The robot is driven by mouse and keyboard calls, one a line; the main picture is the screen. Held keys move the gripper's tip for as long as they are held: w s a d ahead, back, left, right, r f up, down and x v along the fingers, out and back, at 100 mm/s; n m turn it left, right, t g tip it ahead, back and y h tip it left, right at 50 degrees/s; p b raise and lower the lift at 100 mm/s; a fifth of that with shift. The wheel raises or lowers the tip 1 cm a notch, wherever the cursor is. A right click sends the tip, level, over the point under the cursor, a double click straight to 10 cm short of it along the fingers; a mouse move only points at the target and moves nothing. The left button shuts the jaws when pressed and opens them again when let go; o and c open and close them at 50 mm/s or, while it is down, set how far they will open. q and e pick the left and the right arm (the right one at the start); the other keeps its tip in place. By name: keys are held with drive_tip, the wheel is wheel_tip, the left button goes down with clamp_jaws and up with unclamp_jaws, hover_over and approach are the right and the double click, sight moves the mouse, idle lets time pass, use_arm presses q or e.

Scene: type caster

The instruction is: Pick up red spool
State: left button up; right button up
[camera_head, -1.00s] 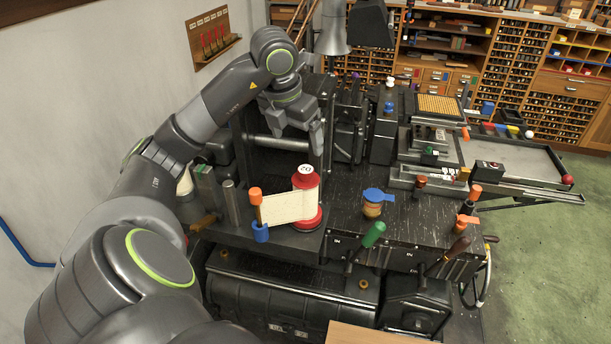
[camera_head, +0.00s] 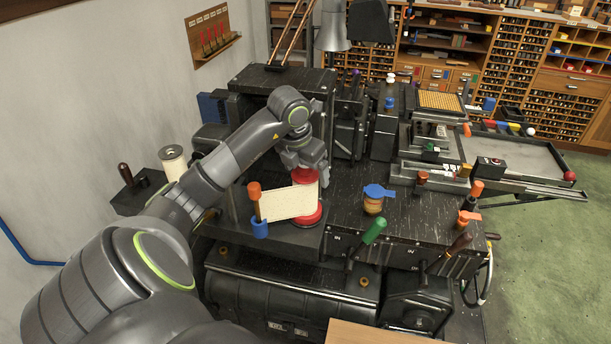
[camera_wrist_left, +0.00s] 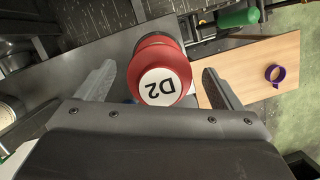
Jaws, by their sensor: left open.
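The red spool (camera_head: 306,214) stands upright on the black machine's ledge, with a cream paper strip (camera_head: 290,202) running from it to an orange-topped post. My left gripper (camera_head: 307,167) is right over the spool's top, pointing down, and hides that top in the head view. Its two fingers (camera_wrist_left: 158,82) are open, one on each side of the spool, with gaps between them and it. My right gripper is not in view.
The orange-topped post (camera_head: 255,202) in a blue base stands just left of the spool. A blue-capped brown jar (camera_head: 374,199) and a green handle (camera_head: 371,235) are to its right. The black machine housing (camera_head: 268,95) rises behind.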

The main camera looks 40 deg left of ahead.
use_arm(q)
drive_tip(key=shift+x, duration=1.15)
drive_tip(key=c, duration=1.6)
